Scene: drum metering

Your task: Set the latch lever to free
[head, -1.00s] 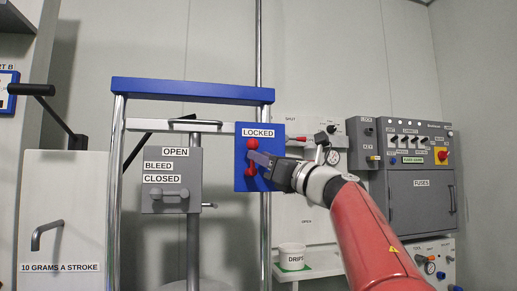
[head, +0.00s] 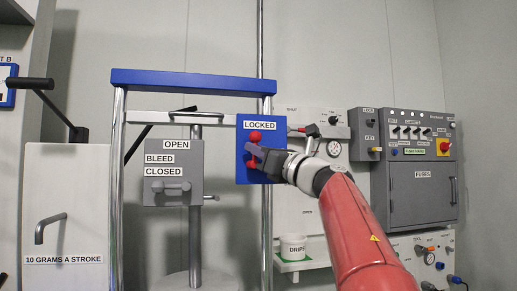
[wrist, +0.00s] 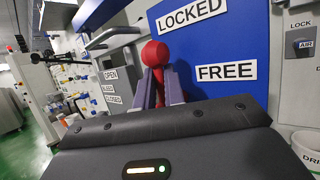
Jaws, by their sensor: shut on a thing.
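The latch lever is red with a round knob (wrist: 155,53); in the head view its red parts (head: 255,137) show on a blue plate (head: 243,172), below the LOCKED label (head: 259,126). My gripper (wrist: 160,88) is shut on the lever, with one finger on each side of the red stem just below the knob. It also shows in the head view (head: 256,156), where its fingers cover part of the lever. The wrist view shows the LOCKED label (wrist: 191,15) and the FREE label (wrist: 226,72) on the plate. My gripper hides the FREE label in the head view.
A grey box (head: 172,190) with OPEN, BLEED and CLOSED labels and a handle stands left of the plate. A blue-topped frame (head: 190,82) surrounds both. A grey fuse cabinet (head: 421,190) and a white pot (head: 292,247) are at the right.

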